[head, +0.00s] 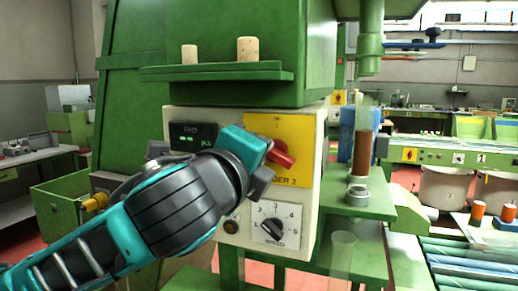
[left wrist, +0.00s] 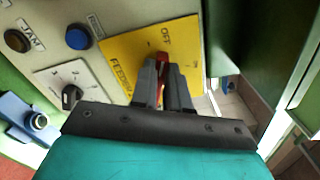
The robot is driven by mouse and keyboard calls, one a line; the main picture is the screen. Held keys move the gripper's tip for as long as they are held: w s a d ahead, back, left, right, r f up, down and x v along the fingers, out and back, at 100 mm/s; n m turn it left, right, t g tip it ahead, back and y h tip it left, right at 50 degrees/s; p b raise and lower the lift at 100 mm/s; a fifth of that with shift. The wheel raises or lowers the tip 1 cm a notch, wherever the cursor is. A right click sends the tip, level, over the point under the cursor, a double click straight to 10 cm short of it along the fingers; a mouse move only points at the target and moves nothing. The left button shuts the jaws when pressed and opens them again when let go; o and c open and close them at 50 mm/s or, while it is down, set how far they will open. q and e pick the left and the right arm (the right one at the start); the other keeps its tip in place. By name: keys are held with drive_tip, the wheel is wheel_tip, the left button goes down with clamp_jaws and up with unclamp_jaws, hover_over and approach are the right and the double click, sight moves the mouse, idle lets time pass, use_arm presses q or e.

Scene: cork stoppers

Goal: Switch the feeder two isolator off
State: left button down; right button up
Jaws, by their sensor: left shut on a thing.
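The feeder two isolator is a red rotary handle (head: 281,154) on a yellow plate (head: 285,125) on the cream control panel. In the left wrist view the yellow plate (left wrist: 122,58) shows the words OFF and FEEDER. My left gripper (head: 268,163) is at the handle and covers part of the plate in the head view. In the left wrist view the fingers (left wrist: 164,75) are shut on the red handle (left wrist: 162,58), which shows between them. The handle's exact angle is partly hidden. My right gripper is not in view.
Below the isolator is a speed dial (head: 272,229). Corks (head: 247,50) stand on the green shelf (head: 215,72) above. A cork-filled tube (head: 362,153) stands to the right.

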use_arm(q)
drive_tip(key=n, duration=0.4)
drive_tip(key=shift+a+f+n+p, duration=0.1)
drive_tip(key=shift+f+n+p, duration=0.25)
drive_tip(key=shift+n, duration=0.05)
idle(0.4)
drive_tip(key=c, duration=1.1)
unclamp_jaws()
